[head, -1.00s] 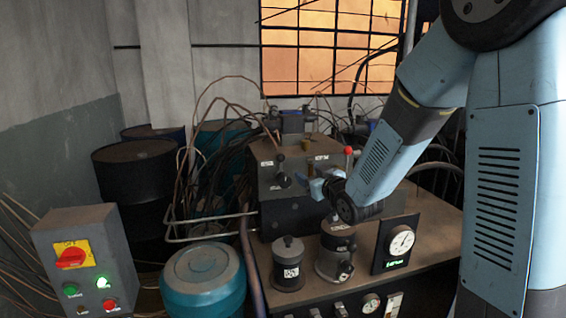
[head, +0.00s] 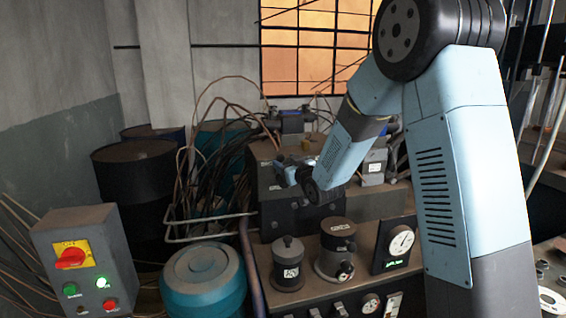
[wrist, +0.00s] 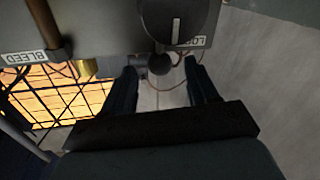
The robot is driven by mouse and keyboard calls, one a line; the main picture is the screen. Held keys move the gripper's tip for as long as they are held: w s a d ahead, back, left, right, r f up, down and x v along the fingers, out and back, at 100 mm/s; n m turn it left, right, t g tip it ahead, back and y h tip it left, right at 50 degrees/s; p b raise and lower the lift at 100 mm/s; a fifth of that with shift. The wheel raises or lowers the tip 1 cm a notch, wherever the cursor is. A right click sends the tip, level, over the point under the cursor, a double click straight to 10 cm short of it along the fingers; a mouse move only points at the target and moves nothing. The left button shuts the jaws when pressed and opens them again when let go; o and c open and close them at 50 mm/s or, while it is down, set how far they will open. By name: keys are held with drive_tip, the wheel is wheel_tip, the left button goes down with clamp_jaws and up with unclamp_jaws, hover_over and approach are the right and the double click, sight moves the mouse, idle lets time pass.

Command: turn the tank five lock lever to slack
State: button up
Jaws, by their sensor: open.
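The lock lever shows in the wrist view as a dark round hub with a white mark (wrist: 177,28) and a dark ball knob (wrist: 160,65). A partly covered label beginning "LO" (wrist: 193,41) sits beside the hub. My gripper (wrist: 162,72) is open, its two fingers on either side of the knob with a visible gap; I cannot tell whether either touches it. In the head view my gripper (head: 287,170) is at the front of the grey tank block (head: 292,217) and hides the lever there.
A "BLEED" label (wrist: 22,56) and a brown stem (wrist: 45,25) are on the same block. Two dark canisters (head: 288,265) (head: 335,248) and a gauge (head: 399,241) stand in front. A switch box (head: 85,262) and a teal drum (head: 203,280) are at left.

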drive_tip(key=shift+x, duration=1)
drive_tip(key=shift+c, duration=0.4)
